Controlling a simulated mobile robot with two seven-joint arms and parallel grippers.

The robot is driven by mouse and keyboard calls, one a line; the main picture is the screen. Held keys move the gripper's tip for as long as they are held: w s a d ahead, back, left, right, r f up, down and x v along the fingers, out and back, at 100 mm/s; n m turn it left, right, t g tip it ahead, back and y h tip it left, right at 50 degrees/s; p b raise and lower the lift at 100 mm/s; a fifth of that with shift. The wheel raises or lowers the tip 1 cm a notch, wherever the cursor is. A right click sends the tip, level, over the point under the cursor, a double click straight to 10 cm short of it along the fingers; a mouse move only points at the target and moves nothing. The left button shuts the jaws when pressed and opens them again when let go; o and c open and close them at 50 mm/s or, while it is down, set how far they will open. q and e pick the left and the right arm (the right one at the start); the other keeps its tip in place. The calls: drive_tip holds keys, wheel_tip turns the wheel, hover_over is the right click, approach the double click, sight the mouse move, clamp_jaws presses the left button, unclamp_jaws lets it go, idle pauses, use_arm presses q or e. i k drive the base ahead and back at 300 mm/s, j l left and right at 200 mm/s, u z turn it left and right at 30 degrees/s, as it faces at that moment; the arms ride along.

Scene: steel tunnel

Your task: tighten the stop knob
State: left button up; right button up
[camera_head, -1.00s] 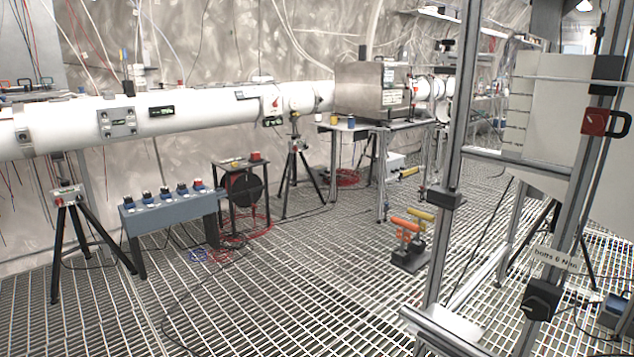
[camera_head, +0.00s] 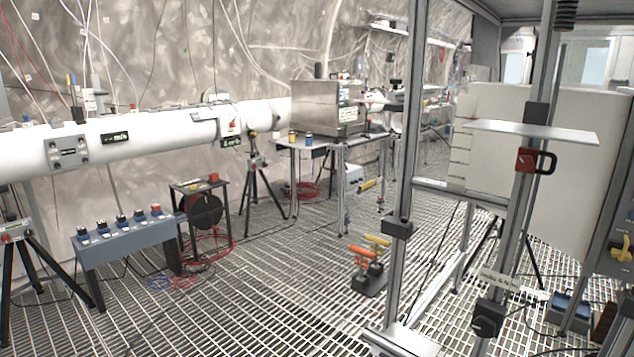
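A frame of grey metal posts stands at the right. A black block with a round knob (camera_head: 489,318) sits low on its front post, under a small white label (camera_head: 513,283) too small to read surely. Higher on the post is a red clamp (camera_head: 525,160) with a black handle, just below a white shelf plate (camera_head: 532,131). I cannot tell for sure which of these is the stop knob. Neither of my grippers is in view.
A blue-grey bench (camera_head: 128,243) with several knobs stands at the left. A long white pipe (camera_head: 150,137) runs along the wall. A small stand with orange and yellow handles (camera_head: 369,280) sits on the grating floor (camera_head: 250,310), which is largely clear mid-picture.

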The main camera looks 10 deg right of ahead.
sight(524, 164)
drive_tip(key=k+l+z, duration=0.1)
drive_tip(key=z, duration=0.25)
drive_tip(key=k+l+z, duration=0.15)
drive_tip(key=z, duration=0.25)
drive_tip(key=k+l+z, duration=0.15)
drive_tip(key=z, duration=0.2)
